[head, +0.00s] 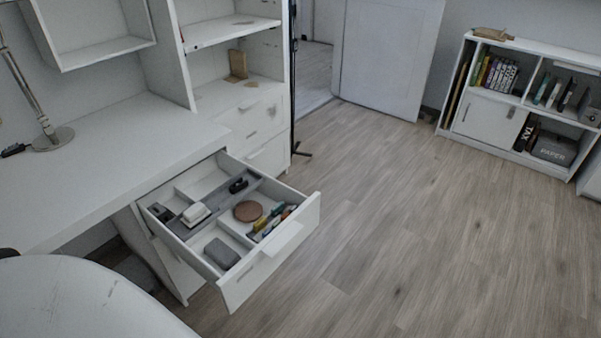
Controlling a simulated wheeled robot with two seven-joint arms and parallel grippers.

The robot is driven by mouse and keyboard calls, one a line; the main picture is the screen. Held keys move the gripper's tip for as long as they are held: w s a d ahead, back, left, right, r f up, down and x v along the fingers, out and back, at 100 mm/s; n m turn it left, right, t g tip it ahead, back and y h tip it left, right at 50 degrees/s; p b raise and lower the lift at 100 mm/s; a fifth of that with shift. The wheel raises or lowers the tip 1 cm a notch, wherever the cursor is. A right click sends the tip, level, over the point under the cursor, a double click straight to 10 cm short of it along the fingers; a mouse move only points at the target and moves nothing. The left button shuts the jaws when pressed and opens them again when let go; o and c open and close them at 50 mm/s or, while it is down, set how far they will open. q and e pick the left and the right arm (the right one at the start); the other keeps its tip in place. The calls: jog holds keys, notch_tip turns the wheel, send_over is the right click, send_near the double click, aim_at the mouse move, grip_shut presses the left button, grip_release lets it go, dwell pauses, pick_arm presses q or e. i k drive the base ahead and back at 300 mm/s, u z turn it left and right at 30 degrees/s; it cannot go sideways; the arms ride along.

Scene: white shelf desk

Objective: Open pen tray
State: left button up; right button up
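A white desk drawer (309,219) is pulled out from under the desk top, with its inside exposed. A grey tray strip (210,206) lies across it, bearing a white block-shaped item (195,214) and a small black item (238,185). The drawer also holds a round brown disc (248,211), several colourful small items (268,222) near its front, a grey box-like item (221,253) and a dark item (160,212) at the left. I cannot tell for certain which part is the pen tray. Neither of my grippers shows in the head view.
The white desk top (120,140) bears a lamp base (52,138). A rounded white surface (80,300) fills the lower left. A tall shelf unit (235,110) stands behind the drawer, and a low bookcase (490,110) is at the far right. The wooden floor (430,230) between is clear.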

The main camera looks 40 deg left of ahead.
aim_at(219, 201)
jog(key=z, duration=0.15)
jog(key=i, duration=1.1)
jog(key=u, duration=3.05)
